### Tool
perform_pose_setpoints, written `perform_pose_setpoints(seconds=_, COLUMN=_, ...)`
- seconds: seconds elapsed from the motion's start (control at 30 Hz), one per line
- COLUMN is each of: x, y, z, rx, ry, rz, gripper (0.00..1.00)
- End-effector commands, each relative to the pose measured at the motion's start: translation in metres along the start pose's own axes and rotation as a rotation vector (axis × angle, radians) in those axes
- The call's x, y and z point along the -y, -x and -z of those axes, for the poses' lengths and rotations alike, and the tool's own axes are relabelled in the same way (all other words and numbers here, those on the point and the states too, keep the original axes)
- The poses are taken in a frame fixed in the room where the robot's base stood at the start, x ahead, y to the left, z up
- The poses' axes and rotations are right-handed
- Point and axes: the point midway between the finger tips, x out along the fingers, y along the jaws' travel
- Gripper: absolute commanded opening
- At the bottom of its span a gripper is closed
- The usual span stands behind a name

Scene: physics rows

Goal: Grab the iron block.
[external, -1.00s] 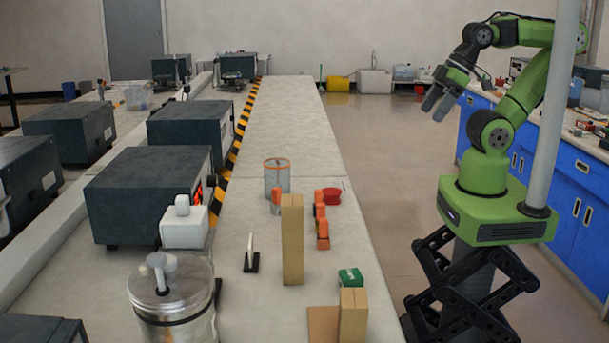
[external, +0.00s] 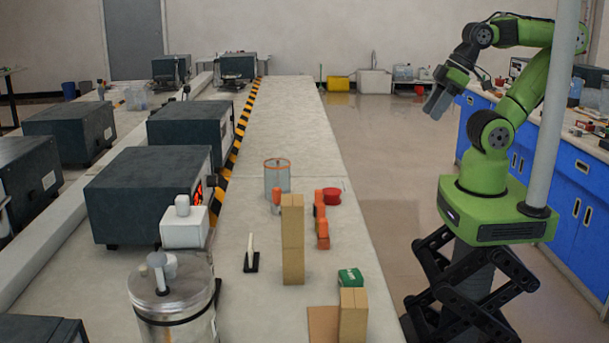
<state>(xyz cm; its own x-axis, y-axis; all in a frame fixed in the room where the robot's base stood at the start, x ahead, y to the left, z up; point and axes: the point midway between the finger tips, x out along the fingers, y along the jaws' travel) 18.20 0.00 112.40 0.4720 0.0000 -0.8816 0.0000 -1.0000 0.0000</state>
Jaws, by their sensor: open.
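My gripper (external: 434,108) hangs in the air at the right, over the aisle and to the right of the long bench. It points down and to the left, is empty, and touches nothing. Its fingers overlap from this side, so the gap between them is hard to see. I cannot tell any block as iron. Near the bench's right side stand a tall tan block stack (external: 293,240), orange blocks (external: 321,222), a green box (external: 350,279) and a shorter tan block (external: 353,315). All are well away from my gripper.
The long bench (external: 290,120) is clear at its far half. A clear cylinder with an orange rim (external: 277,178), a red round piece (external: 332,196) and a small black stand (external: 251,262) are on it. A metal canister (external: 174,305) and dark machines (external: 148,195) line its left.

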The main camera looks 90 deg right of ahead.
Motion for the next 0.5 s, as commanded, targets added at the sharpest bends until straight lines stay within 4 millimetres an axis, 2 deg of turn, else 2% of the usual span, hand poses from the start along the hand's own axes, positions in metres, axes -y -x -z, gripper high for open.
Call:
perform_pose_setpoints(seconds=0.17, x=0.002, y=-0.004, z=0.009, rx=0.038, ry=0.044, rz=-0.013, gripper=0.55)
perform_pose_setpoints(seconds=0.27, x=0.008, y=-0.021, z=0.034, rx=0.146, ry=0.173, rz=-0.02, gripper=0.55)
perform_pose_setpoints(seconds=0.37, x=0.013, y=-0.051, z=0.064, rx=0.278, ry=0.347, rz=0.034, gripper=0.55)
perform_pose_setpoints(seconds=0.5, x=0.014, y=-0.103, z=0.098, rx=0.41, ry=0.566, rz=0.212, gripper=0.55)
